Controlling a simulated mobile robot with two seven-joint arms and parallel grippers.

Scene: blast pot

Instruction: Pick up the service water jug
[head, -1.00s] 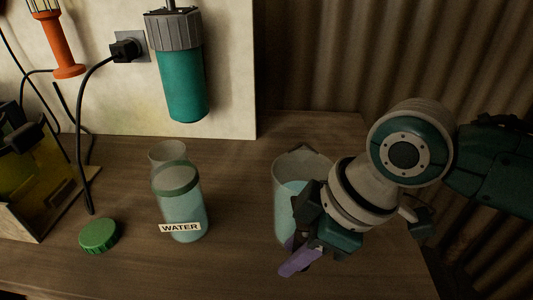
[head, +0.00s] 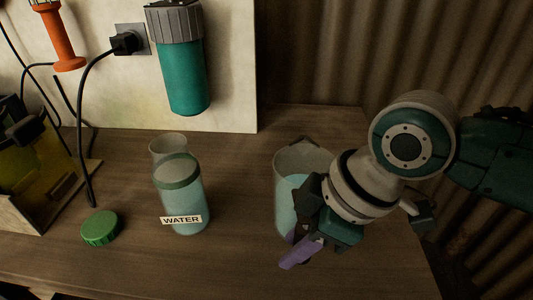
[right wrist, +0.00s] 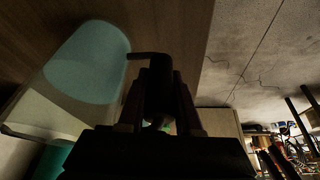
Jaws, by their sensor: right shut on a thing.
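The service water jug (head: 290,195) is a clear, open-topped jug with pale blue water, upright on the right of the wooden bench in the head view. My right gripper (head: 304,238) is at its right front side and hides its handle and part of its base there. In the right wrist view the jug (right wrist: 90,65) fills the upper left, and its dark handle (right wrist: 145,56) reaches between the fingers of my right gripper (right wrist: 157,85), which is shut on it. I cannot tell whether the jug's base touches the bench. My left gripper is not in view.
A clear bottle labelled WATER (head: 180,195) stands left of the jug, with another clear vessel (head: 168,143) behind it. A green cap (head: 100,228) lies farther left, near a yellow-sided box (head: 30,165). A teal canister (head: 184,75) hangs on the back panel. Bench between bottle and jug is clear.

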